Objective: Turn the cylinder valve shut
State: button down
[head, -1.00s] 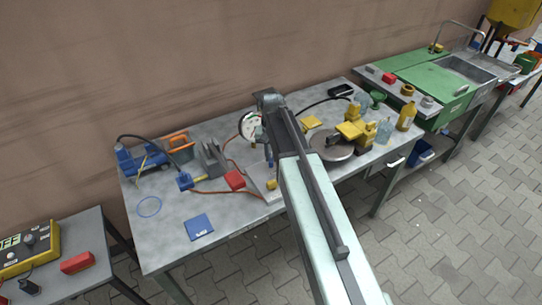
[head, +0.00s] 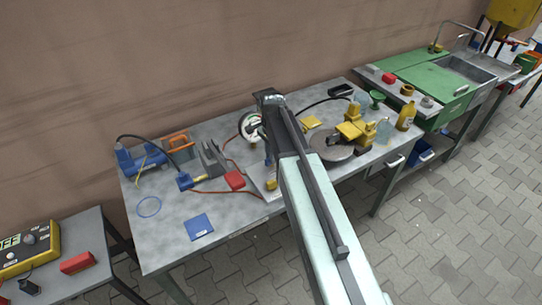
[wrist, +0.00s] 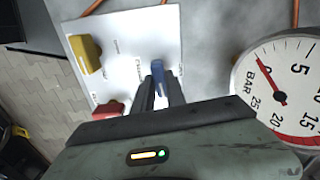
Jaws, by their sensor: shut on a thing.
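In the wrist view, a pale panel (wrist: 122,24) carries a blue valve handle (wrist: 158,74), a yellow handle (wrist: 86,54) and a red handle (wrist: 107,109). My gripper (wrist: 160,88) is shut on the blue handle, with one dark finger on each side of it. The small labels on the panel are too blurred to read surely, so I cannot confirm which handle is the cylinder valve. A round pressure gauge (wrist: 284,88) marked BAR, with a red needle, is right of my gripper.
Orange hoses cross the bench near the panel. The front left of the bench is mostly clear.

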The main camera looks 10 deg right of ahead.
jog(key=shift+m, duration=0.6)
jog(key=c, duration=1.4)
grip_release()
jog(key=shift+o, duration=0.2)
notch_tip(320, 180, up, 8)
jog(key=p, duration=0.8)
jog(key=shift+f, duration=0.1)
